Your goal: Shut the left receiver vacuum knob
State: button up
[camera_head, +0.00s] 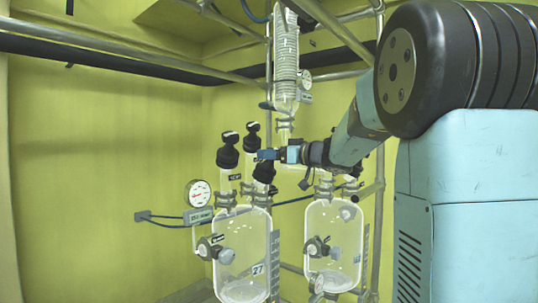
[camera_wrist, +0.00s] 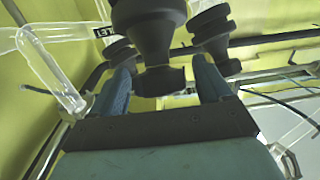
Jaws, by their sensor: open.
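Several black knobs stand on glass necks above the left glass receiver (camera_head: 243,250). In the head view one black knob (camera_head: 264,171) is tilted, right at my gripper (camera_head: 262,155); two others rise to its left. In the wrist view a large dark knob (camera_wrist: 155,45) shows between the fingers of my gripper (camera_wrist: 162,75), with a narrow gap on each side. My gripper is open and holds nothing. I cannot tell for sure which knob is the vacuum one, nor whether a finger touches it.
Two neighbouring knobs (camera_wrist: 120,50) (camera_wrist: 213,35) stand close behind the fingers. A pressure gauge (camera_head: 198,193) is at the left receiver's left. The right receiver (camera_head: 333,243), a coiled condenser (camera_head: 286,50) and metal frame bars crowd the right side. The left wall area is clear.

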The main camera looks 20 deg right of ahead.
jog(key=shift+x, duration=0.9)
jog(key=c, duration=1)
jog(key=shift+o, duration=0.2)
jog(key=shift+m+t+h, duration=0.3)
jog(key=shift+m+h, duration=0.1)
jog(key=shift+m, duration=0.1)
jog(key=m+t+h, duration=0.1)
jog(key=m+h, duration=0.1)
jog(key=m+t+h, duration=0.1)
jog(key=m+h, duration=0.1)
jog(key=m, duration=0.1)
jog(key=shift+d+h, duration=0.2)
jog(key=shift+h, duration=0.1)
jog(key=shift+w+d+f+m+h, duration=0.1)
jog(key=shift+d+m+h, duration=0.05)
jog(key=shift+m+h, duration=0.9)
jog(key=shift+w+d+m+h, duration=0.1)
jog(key=shift+d+m+h, duration=0.05)
jog(key=shift+m+h, duration=0.85)
jog(key=shift+h, duration=0.25)
